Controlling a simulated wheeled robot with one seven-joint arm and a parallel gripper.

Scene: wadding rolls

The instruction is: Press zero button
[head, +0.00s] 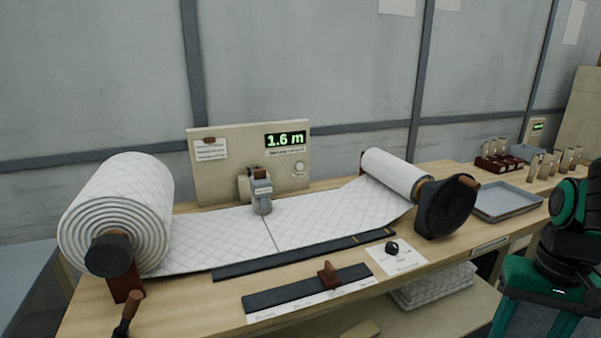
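A beige panel (230,174) stands upright at the back of the bench. Its upper right holds a display (286,140) reading 1.6 m in green. A small round pale button (300,167) sits below the display, near the panel's right edge; its marking is too small to read. A grey metering device (260,190) stands in front of the panel, over the white quilted wadding (220,236). My gripper is not in view; green and black parts of my own body show at the right edge, well apart from the panel.
A large wadding roll (122,205) is at the left and a smaller roll (396,174) at the right, with a black crank wheel (446,207) beside it. Dark strips (304,288) and a black knob (392,248) lie in front. A grey tray (505,201) sits further right.

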